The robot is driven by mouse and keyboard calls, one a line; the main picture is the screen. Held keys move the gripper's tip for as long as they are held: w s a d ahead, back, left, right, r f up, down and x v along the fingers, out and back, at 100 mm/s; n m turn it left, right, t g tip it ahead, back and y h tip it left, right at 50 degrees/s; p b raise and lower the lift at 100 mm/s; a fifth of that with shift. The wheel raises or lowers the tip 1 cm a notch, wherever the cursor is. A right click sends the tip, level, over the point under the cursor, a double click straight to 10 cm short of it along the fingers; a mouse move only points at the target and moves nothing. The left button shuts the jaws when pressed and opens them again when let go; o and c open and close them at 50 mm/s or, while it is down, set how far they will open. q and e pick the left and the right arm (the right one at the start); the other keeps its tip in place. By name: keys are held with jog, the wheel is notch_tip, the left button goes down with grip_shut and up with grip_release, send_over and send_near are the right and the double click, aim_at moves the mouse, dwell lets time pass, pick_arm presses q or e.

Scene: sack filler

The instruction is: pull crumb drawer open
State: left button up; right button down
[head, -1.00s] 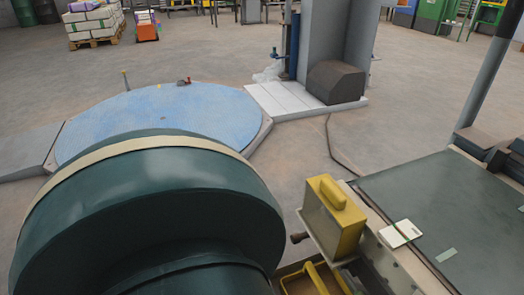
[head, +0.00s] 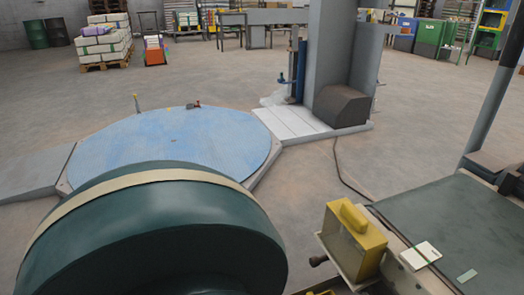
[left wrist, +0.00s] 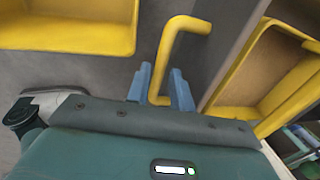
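In the left wrist view, my left gripper (left wrist: 161,92) has its two blue fingers on either side of a bent yellow bar handle (left wrist: 170,45), with little or no gap showing. A yellow open tray (left wrist: 225,90) lies to its right, and a yellow panel (left wrist: 70,35) is at upper left. Which part the handle joins is hard to tell. In the head view, a yellow box with a raised grip (head: 356,240) stands on the near side of the bench, and only a sliver of yellow shows below it. Neither gripper appears in the head view.
A dark green bench top (head: 450,230) with a white card (head: 420,255) lies right. A blue round platform (head: 170,145) and a grey column (head: 333,60) stand beyond. My large green arm link covers the lower left. Open floor lies between platform and bench.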

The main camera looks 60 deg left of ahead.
pick_arm(q)
jog(key=shift+o, duration=0.9)
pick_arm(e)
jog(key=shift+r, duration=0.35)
